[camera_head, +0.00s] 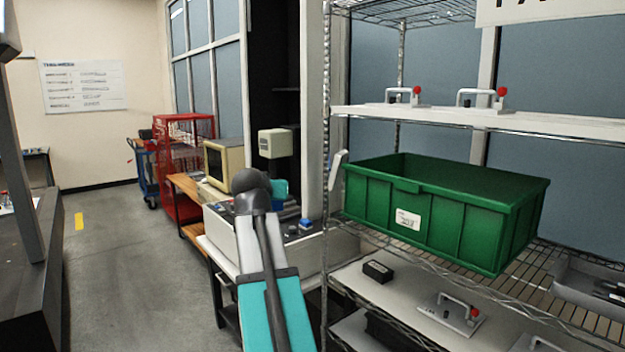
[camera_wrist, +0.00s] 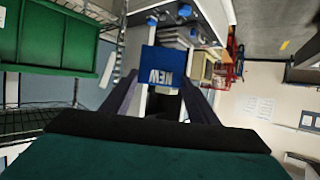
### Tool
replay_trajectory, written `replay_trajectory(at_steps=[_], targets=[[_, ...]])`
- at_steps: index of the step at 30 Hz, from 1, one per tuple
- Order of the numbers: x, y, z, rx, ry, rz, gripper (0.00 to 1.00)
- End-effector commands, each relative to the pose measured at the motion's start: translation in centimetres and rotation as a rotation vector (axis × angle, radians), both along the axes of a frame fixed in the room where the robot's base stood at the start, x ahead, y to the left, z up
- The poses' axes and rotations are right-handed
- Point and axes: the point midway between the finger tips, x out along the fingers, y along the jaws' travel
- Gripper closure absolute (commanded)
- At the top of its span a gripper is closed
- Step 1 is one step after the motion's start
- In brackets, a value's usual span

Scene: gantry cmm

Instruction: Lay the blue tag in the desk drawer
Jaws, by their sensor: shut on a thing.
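A blue tag (camera_wrist: 164,62) with white lettering that reads "NEW" shows in the wrist view. My gripper (camera_wrist: 158,84) is shut on it, with one dark finger on each side. The tag is held out in front of the fingers and hides part of what lies behind it. In the head view my arm reaches forward beside the shelf rack, and its links hide the gripper and the tag. I cannot make out an open desk drawer in either view.
A green bin (camera_head: 445,210) stands on the wire shelf rack (camera_head: 560,290) at the right. A light workbench (camera_head: 335,248) with small items lies beyond my arm. A beige monitor (camera_head: 222,162) and a red cage cart (camera_head: 182,150) stand farther back.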

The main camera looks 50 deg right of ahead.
Motion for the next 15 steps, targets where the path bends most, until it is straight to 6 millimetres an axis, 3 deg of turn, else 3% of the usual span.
replay_trajectory(at_steps=[6,15], targets=[[6.4,7.0,-2.0,0.001,0.002,0.176,0.67],[13.3,17.5,-4.6,0.001,0.002,0.404,0.67]])
